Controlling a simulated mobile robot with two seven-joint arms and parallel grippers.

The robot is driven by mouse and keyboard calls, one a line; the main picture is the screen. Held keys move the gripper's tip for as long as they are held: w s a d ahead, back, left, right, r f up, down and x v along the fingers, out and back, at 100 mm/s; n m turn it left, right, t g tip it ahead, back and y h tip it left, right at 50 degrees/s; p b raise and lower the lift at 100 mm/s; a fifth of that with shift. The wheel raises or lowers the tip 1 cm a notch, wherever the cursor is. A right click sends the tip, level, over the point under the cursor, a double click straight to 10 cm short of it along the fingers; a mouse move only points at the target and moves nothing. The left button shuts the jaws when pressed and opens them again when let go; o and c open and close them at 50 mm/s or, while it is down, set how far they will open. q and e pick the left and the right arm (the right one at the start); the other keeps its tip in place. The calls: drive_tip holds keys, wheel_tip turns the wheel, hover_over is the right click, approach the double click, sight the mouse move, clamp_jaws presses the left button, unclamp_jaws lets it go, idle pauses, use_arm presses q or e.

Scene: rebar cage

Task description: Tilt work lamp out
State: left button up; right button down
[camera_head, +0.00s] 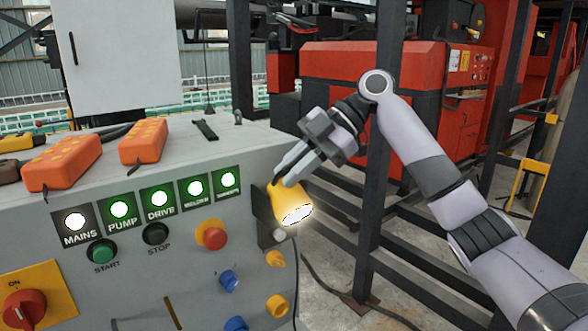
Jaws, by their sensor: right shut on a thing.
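The work lamp (274,205) is a yellow cone-shaped head with a bright, lit face, at the right edge of the grey control cabinet (150,275). It points down and to the right. My right gripper (288,177) comes in from the upper right and is shut on the lamp's top edge. The lamp's mount on the cabinet is partly hidden behind the lamp. My left gripper is not in view.
Orange pendants (64,162) and a black strap lie on the cabinet top. The front carries lit indicators, a red stop button (215,239) and a red rotary switch (24,309). A dark steel post (379,150) stands right of the lamp. A cable hangs below it.

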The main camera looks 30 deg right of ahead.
drive_tip(key=c, duration=1.3)
unclamp_jaws()
drive_tip(key=shift+d, duration=0.1)
drive_tip(key=v, duration=0.7)
